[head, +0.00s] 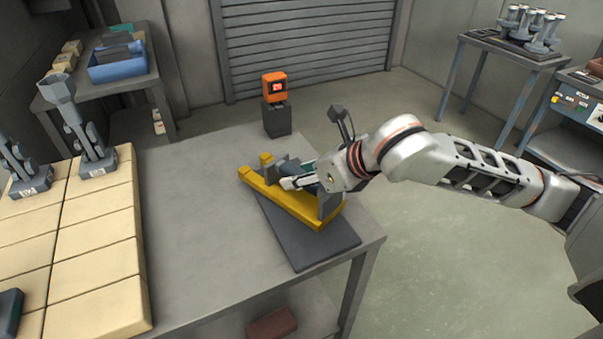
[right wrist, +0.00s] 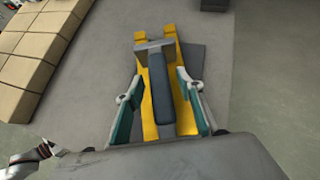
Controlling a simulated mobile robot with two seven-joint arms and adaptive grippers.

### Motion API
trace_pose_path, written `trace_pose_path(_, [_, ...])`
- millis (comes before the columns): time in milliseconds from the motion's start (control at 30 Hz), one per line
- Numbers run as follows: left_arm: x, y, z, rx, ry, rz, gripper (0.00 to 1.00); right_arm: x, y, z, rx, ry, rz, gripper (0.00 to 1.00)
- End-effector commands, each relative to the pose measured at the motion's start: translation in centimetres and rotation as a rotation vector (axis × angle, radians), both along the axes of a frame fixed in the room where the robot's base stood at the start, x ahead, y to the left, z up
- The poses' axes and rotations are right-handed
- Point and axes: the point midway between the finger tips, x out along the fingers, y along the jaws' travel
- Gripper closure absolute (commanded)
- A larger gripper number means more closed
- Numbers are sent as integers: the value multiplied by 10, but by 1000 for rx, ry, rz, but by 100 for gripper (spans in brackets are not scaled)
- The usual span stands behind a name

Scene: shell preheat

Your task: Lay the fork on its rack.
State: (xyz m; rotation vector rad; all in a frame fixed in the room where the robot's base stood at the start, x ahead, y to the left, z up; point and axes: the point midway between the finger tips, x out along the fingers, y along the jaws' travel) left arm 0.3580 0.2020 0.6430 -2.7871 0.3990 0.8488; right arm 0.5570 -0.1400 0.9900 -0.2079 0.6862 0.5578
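The yellow fork (head: 294,207) has two prongs, with a grey crosspiece and a blue-grey grip bar on it. It rests over a dark flat plate (head: 312,246) on the grey table. I cannot tell whether this plate is the rack. In the right wrist view, the fork's yellow prongs (right wrist: 150,115) run up the picture. My right gripper (head: 298,180) is low over the fork. Its teal-padded fingers (right wrist: 158,92) stand on either side of the grip bar (right wrist: 160,95), with gaps showing on both sides.
A small orange device (head: 274,87) stands on a dark block at the table's far edge. Pale blocks (head: 95,235) fill the left side, with grey holders (head: 93,150) on them. The table between is clear. Other benches stand at the back left and right.

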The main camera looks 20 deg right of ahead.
Motion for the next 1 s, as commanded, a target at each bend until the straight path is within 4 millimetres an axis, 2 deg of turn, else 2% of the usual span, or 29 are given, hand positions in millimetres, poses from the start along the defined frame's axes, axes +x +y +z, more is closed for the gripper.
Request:
trace_pose_path(267, [0, 0, 0, 0, 0, 0, 60, 0, 0, 2, 1, -1, 0, 63])
trace_pose_path(367, [1, 0, 7, 0, -3, 0, 60, -3, -2, 8, -1, -2, 0, 63])
trace_pose_path(833, [8, -1, 72, -1, -27, -2, 60, -44, -30, 52, -3, 1, -1, 63])
trace_pose_path(900, [7, 4, 75, 7, -20, 4, 60, -51, -34, 58, -2, 1, -1, 63])
trace_pose_path(1000, [1, 18, 65, 27, 14, 23, 60, -59, -39, 65, -2, 3, 0, 63])
